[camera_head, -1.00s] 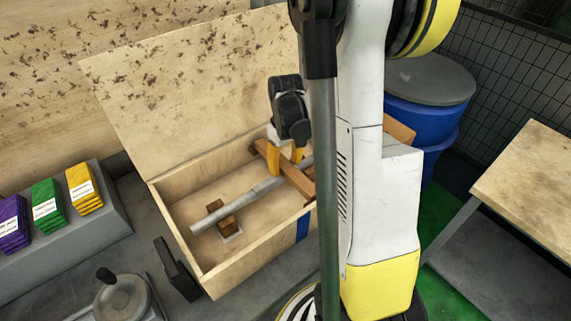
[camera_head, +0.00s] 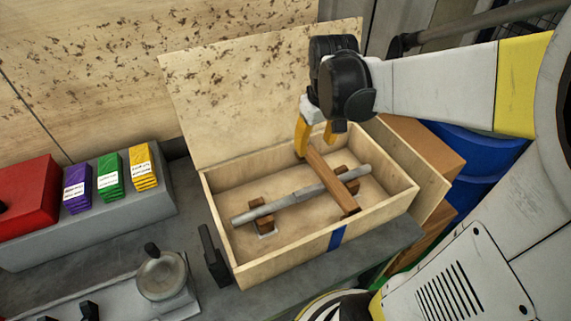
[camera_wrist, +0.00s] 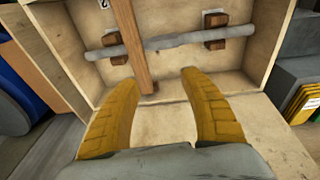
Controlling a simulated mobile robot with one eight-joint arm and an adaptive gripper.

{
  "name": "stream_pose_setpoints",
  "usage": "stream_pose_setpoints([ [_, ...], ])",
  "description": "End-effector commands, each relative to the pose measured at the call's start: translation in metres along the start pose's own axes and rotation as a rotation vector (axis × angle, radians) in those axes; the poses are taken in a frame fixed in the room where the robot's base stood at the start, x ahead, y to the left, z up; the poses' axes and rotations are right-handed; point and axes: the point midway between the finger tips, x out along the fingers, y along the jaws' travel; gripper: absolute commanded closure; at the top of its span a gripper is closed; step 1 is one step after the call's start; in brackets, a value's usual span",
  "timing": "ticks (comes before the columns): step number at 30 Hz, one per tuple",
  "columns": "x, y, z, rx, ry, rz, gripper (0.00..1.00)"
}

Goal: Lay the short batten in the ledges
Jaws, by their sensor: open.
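A brown wooden batten (camera_head: 335,183) lies across the inside of an open wooden box, from the lid side towards the front wall. It crosses over a grey stepped shaft (camera_head: 300,195), near the right-hand wooden cradle (camera_head: 347,178). In the wrist view the batten (camera_wrist: 132,42) runs down to a small brown block (camera_wrist: 150,97) at the lid-side wall, perhaps a ledge; seating is unclear. The front ledge cannot be made out. My gripper (camera_head: 315,148) is open and empty by the batten's lid-side end; in the wrist view its yellow fingers (camera_wrist: 159,80) are apart, with the batten end beside the left one.
The open box (camera_head: 285,265) has its lid (camera_head: 255,100) raised behind. A left cradle (camera_head: 263,216) supports the shaft. Colored packs (camera_head: 110,175) and a red box (camera_head: 25,195) stand left. A handwheel (camera_head: 162,275) is at front left, blue drums (camera_head: 480,160) at right.

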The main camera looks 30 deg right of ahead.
Motion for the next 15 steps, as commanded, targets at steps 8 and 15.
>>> stream_pose_setpoints([
  [8, -0.047, -0.084, 0.034, -0.022, 0.246, -0.003, 0.47],
  [15, -0.060, -0.126, 0.061, -0.025, 0.406, -0.048, 0.47],
])
